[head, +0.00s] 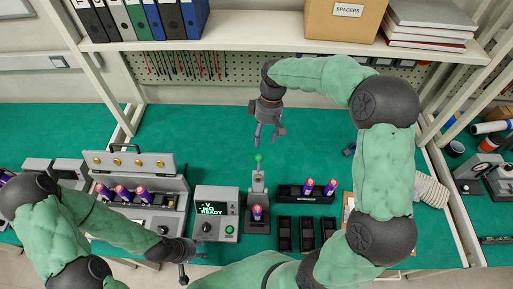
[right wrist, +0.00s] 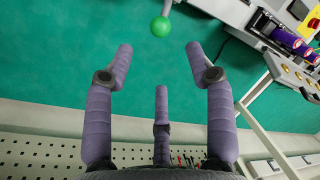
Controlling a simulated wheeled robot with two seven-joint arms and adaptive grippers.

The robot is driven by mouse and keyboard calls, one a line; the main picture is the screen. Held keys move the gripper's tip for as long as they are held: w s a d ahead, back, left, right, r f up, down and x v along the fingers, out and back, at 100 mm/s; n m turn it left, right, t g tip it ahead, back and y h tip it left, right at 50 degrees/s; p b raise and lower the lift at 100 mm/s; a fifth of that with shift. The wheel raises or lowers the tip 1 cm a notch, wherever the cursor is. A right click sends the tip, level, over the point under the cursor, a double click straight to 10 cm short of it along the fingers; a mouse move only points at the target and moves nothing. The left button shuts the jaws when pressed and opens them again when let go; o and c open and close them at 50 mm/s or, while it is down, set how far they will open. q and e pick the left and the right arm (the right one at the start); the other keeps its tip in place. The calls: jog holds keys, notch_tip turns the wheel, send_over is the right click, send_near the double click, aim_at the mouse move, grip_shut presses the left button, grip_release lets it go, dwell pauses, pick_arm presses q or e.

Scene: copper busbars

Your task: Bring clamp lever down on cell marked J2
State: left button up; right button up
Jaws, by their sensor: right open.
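A clamp fixture (head: 258,184) stands on the green bench with its lever up. The lever ends in a green ball knob (head: 259,158), which also shows in the right wrist view (right wrist: 161,27). A purple cell with a red-and-white top (head: 257,212) stands in the fixture; its marking is too small to read. My right gripper (head: 266,140) hangs just behind the knob, fingers spread and empty; in the right wrist view its fingertips (right wrist: 158,55) are apart from the knob. My left gripper (head: 185,262) is low, in front of the meter; its fingers are unclear.
A meter (head: 217,214) reading "READY" stands left of the fixture. A grey case (head: 130,165) with several cells is further left. A black holder (head: 306,194) with two cells and several empty black trays (head: 307,234) are right. A shelf (head: 240,47) overhangs the back.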

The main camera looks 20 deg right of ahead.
aim_at(260, 155)
jog(key=x, duration=1)
jog(key=shift+s+a+b, duration=0.1)
jog(key=shift+b, duration=0.25)
grip_shut()
